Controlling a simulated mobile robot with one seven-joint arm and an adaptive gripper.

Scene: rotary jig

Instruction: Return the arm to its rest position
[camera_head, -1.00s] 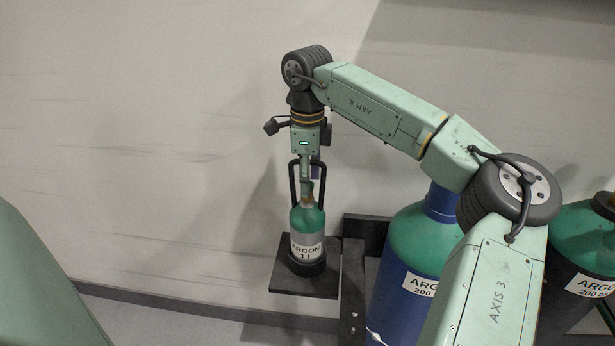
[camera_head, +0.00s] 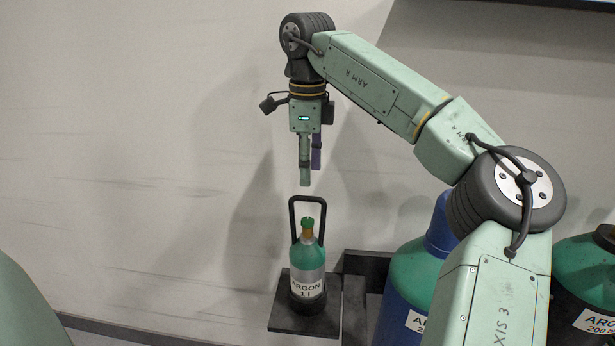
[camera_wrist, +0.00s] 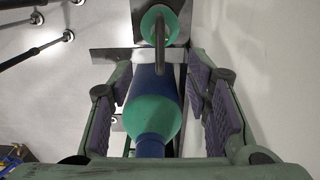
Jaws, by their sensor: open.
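My gripper (camera_head: 311,176) hangs open and empty, pointing down, above the small argon bottle. The fingers are clear of the bottle's handle. The small bottle (camera_head: 307,262) has a green top, a grey body with an "ARGON 1 L" label and a black loop handle, and stands upright on a dark square plate (camera_head: 290,317). In the wrist view the open fingers (camera_wrist: 160,105) frame the picture from both sides, with the small bottle (camera_wrist: 172,22) at the top edge, beyond them.
A darker cylinder (camera_head: 585,290) is at the far right. A dark bracket (camera_head: 360,262) joins the plate's right side. The wall at left is bare.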

